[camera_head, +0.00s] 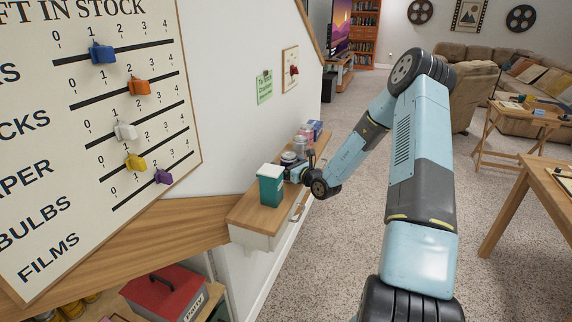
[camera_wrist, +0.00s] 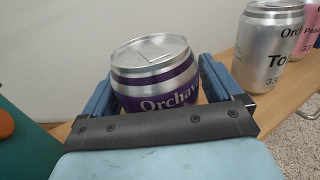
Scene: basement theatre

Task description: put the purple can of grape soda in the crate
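The purple can (camera_wrist: 158,82), with a silver top and the lettering "Orchav", stands upright on the wooden ledge in the wrist view. My gripper (camera_wrist: 158,95) has one blue finger on each side of it. The fingers lie very close to its sides; whether they press on it is unclear. In the head view my gripper (camera_head: 296,174) is at the ledge, just behind the teal container, and largely hides the can there. I cannot make out a crate in either view.
A teal container (camera_head: 271,186) stands at the ledge's near end. A silver can (camera_wrist: 268,45) and a pink can (camera_wrist: 312,32) stand to the right in the wrist view. The wall borders the wooden ledge (camera_head: 247,212). A red-lidded box (camera_head: 165,290) sits below; wooden tables (camera_head: 545,190) stand right.

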